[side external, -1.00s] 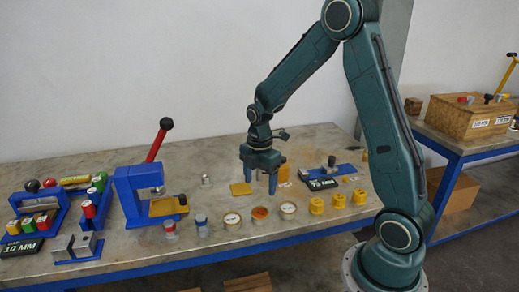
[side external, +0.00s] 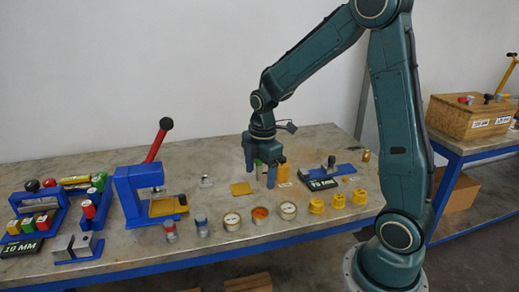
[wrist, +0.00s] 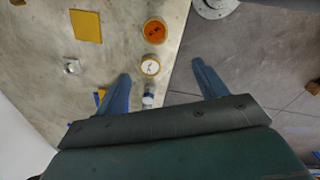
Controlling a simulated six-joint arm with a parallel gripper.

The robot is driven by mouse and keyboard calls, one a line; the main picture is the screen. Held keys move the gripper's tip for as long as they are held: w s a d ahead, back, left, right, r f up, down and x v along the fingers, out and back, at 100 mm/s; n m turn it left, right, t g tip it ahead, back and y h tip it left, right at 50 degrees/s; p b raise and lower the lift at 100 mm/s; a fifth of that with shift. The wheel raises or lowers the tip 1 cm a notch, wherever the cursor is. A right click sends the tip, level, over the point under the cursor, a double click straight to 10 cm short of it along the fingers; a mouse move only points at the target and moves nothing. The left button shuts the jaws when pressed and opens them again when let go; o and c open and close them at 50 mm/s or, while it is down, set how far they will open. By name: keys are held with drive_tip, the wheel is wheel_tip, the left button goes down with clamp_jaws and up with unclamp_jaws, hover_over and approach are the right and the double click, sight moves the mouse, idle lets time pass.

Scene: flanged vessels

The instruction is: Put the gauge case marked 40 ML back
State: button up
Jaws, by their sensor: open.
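A row of round cases stands near the front edge of the table in the side external view: a white-faced dial (side external: 232,221), an orange-filled case (side external: 260,215) and another pale-faced case (side external: 288,210). I cannot read a 40 ML mark on any of them. My gripper (side external: 261,180) is open and empty, pointing down above the table behind this row. In the wrist view, the white dial (wrist: 150,66) appears between my two fingers, and the orange case (wrist: 154,31) lies beyond it. The third case is not in the wrist view.
Yellow knobbed parts (side external: 337,201) stand right of the cases, small bottles (side external: 202,226) left of them. A flat yellow plate (side external: 241,188) lies behind. A blue press with a red-knobbed lever (side external: 135,190) stands left.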

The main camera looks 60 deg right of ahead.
drive_tip(key=s+a+r+m+t, duration=0.2)
drive_tip(key=s+a+r+m, duration=0.3)
drive_tip(key=s+r+m, duration=0.1)
drive_tip(key=s+a+r+m+t, duration=0.2)
drive_tip(key=s+a+r+m, duration=0.3)
drive_tip(key=s, duration=0.6)
drive_tip(key=shift+s+r+m+t, duration=0.25)
drive_tip(key=shift+r+m+t, duration=0.15)
drive_tip(key=shift+r+m, duration=1.1)
drive_tip(key=shift+r, duration=0.15)
